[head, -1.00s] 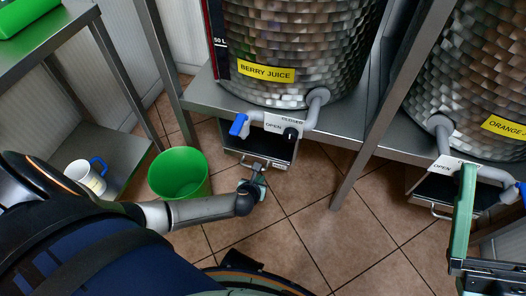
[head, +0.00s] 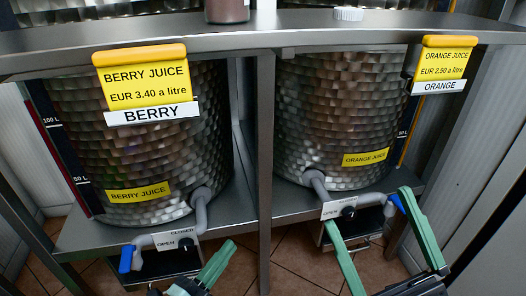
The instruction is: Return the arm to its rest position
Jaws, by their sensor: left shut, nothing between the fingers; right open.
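My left gripper (head: 214,264) shows at the bottom edge, its green fingers together and empty, below and right of the berry juice tap (head: 198,215). Most of the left arm is out of frame. My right gripper (head: 367,208) is open at the lower right, its two green fingers spread wide. In the picture they lie on either side of the orange juice tap (head: 319,184), and the right finger lies beside its blue lever (head: 397,204). I cannot tell whether they touch.
The berry juice tank (head: 150,160) and orange juice tank (head: 335,115) stand on a metal shelf (head: 238,205). A metal post (head: 265,150) rises between them. An upper shelf (head: 220,38) crosses above. Tiled floor (head: 300,262) shows below.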

